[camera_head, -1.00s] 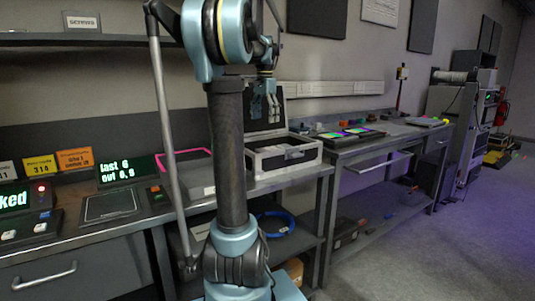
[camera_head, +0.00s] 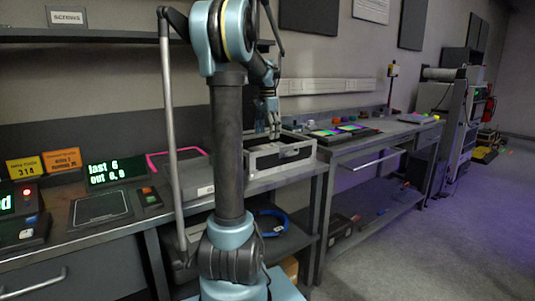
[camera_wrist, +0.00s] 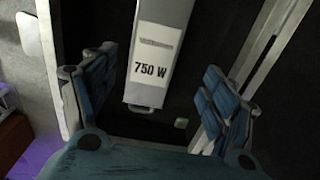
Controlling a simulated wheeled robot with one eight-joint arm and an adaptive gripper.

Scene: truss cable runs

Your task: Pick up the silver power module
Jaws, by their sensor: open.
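The silver power module (camera_wrist: 158,45) is a pale, long box with a white "750 W" label. In the wrist view it lies at top centre against a dark interior. My gripper (camera_wrist: 155,80) is open, with blue-grey fingers on either side of the module's near end and dark gaps between. No contact shows. In the head view my gripper (camera_head: 269,128) points down over the left part of the open silver-edged case (camera_head: 262,163) on the bench. The case's inside is partly hidden by its wall and my gripper.
A grey box with pink edging (camera_head: 190,172) stands left of the case, partly behind my arm. A display (camera_head: 117,171) and a dark pad (camera_head: 100,207) lie further left. Bright flat panels (camera_head: 345,130) lie on the right bench. The floor at right is clear.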

